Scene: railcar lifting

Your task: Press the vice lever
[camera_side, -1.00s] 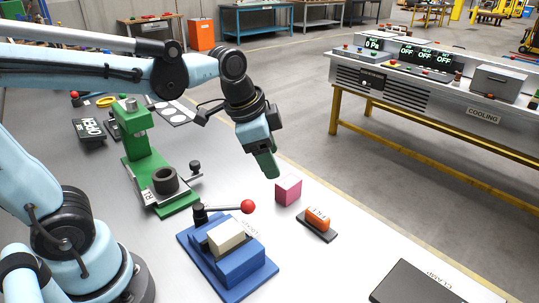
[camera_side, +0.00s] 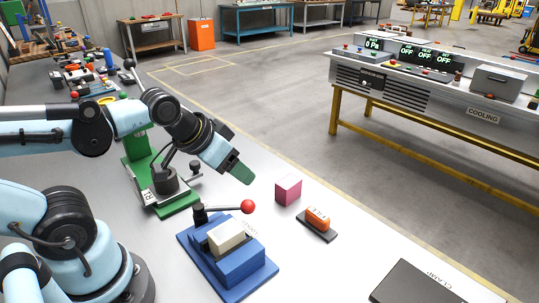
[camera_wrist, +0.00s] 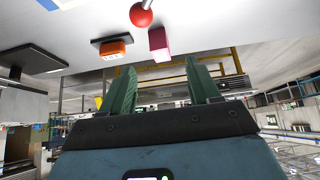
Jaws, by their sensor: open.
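The blue vice (camera_side: 236,262) stands on the grey table with a cream block (camera_side: 226,236) between its jaws. Its lever (camera_side: 222,208) lies roughly level and ends in a red ball (camera_side: 248,206). The red ball also shows at the top of the wrist view (camera_wrist: 141,15). My gripper (camera_side: 241,175) is above and behind the red ball in the side view, apart from it. In the wrist view its two green fingers (camera_wrist: 161,88) are spread with nothing between them.
A pink cube (camera_side: 288,190) and an orange block on a dark base (camera_side: 317,221) sit right of the lever. A green press (camera_side: 160,185) stands behind the vice, close to my arm. A dark box (camera_side: 425,284) lies at the front right.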

